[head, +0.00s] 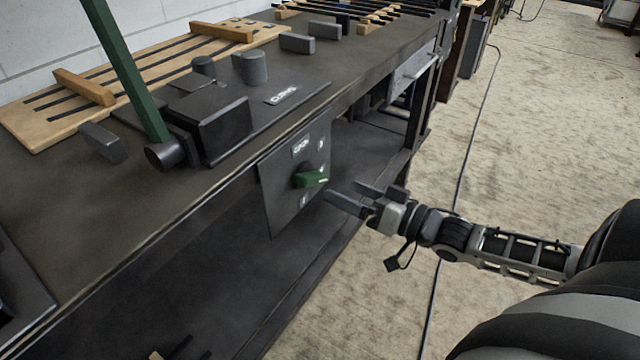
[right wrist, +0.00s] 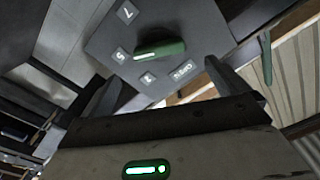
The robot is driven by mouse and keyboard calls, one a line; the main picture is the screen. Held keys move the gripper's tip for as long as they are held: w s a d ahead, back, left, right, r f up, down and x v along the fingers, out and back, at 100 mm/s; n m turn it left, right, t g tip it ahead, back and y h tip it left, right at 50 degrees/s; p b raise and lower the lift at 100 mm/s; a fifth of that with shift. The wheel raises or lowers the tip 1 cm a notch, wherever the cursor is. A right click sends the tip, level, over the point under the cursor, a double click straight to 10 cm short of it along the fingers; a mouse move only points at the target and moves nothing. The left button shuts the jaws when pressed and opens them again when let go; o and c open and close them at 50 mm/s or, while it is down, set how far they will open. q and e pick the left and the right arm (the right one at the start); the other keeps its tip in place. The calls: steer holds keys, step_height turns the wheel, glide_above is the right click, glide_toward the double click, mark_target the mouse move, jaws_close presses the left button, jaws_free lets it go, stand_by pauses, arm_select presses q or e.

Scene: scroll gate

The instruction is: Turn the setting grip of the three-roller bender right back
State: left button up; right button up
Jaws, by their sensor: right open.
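The green setting grip (head: 310,178) with a white mark sits on a dark panel (head: 280,205) on the bench front. In the head view its marked end points right; small white labels surround it. In the right wrist view the grip (right wrist: 168,47) lies slightly tilted, white mark on its left part. My right gripper (head: 347,193) is open and empty just right of the grip in the head view, apart from it. In the right wrist view its fingers (right wrist: 165,72) stand either side, short of the grip. The bender's dark block (head: 212,128) is on the bench above. My left gripper is out of view.
A green lever (head: 125,70) rises from the bender's side. The bench top (head: 60,200) overhangs the open lower shelf (head: 190,270). A slatted wooden board (head: 150,68) and grey blocks (head: 297,43) lie on top. The floor (head: 540,130) at right is clear except for a cable.

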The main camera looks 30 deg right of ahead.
mark_target(318, 179)
steer(key=b+x, duration=0.1)
steer(key=x, duration=0.5)
steer(key=shift+w, duration=0.2)
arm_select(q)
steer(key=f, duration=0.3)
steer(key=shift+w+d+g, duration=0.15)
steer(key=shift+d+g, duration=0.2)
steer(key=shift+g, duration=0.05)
arm_select(e)
steer(key=shift+w+a, duration=0.2)
steer(key=shift+w, duration=0.2)
steer(key=c, duration=0.9)
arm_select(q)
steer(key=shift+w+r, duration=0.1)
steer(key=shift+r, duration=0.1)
arm_select(e)
steer(key=shift+c, duration=0.5)
